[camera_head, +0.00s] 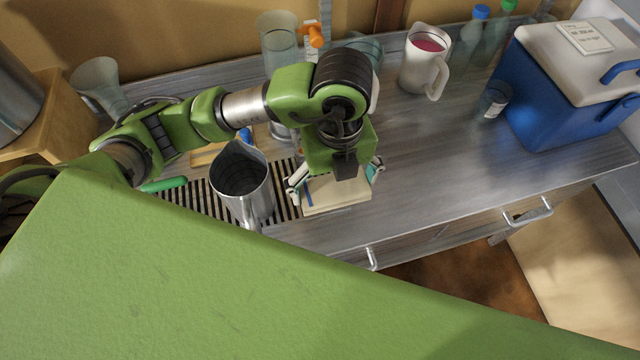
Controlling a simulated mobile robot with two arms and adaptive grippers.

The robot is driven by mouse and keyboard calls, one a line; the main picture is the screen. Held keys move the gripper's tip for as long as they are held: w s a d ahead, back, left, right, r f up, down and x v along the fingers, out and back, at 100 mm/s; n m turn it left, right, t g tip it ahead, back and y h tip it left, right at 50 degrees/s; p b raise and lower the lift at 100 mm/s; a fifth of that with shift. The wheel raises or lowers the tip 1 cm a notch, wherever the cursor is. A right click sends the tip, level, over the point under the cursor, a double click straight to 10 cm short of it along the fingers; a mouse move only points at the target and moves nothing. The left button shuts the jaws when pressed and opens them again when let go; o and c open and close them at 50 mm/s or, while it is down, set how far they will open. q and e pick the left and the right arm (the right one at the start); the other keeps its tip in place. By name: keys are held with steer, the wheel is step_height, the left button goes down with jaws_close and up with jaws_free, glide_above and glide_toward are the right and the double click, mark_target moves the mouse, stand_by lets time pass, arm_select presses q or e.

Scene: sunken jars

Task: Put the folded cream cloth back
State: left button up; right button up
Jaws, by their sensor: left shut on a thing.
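The folded cream cloth (330,197) lies flat at the front of the grey counter, at the right end of a striped dark mat (208,201). A blue stripe shows near its left edge. My left gripper (334,181) points down over the cloth, with one finger at its left side and one at its right, shut on it. The gripper body hides the back part of the cloth. I cannot tell whether the cloth touches the counter or is slightly raised. My right gripper is not in view.
A metal pitcher (241,184) stands close left of the cloth. A clear cylinder (277,45) stands behind my arm. A jug with pink liquid (424,65), a small glass (493,100) and a blue cooler (560,95) stand to the right. The counter's right-middle (430,160) is clear.

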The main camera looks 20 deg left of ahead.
mark_target(324, 183)
arm_select(q)
steer(key=a+f, duration=0.1)
steer(key=w+f, duration=0.1)
steer(key=w+a+f, duration=0.1)
steer(key=f, duration=0.1)
steer(key=shift+w+a+f, duration=0.1)
steer(key=shift+a, duration=0.2)
steer(key=shift+w+a+f+p, duration=0.25)
steer(key=shift+f+p, duration=0.1)
steer(key=shift+f, duration=0.1)
steer(key=f, duration=0.1)
steer(key=f+p, duration=0.1)
steer(key=f, duration=0.1)
steer(key=shift+w+a+f, duration=0.1)
steer(key=shift+w+a, duration=0.05)
steer(key=shift+a, duration=0.05)
steer(key=shift+f, duration=0.45)
steer(key=o, duration=0.8)
steer(key=shift+r, duration=0.1)
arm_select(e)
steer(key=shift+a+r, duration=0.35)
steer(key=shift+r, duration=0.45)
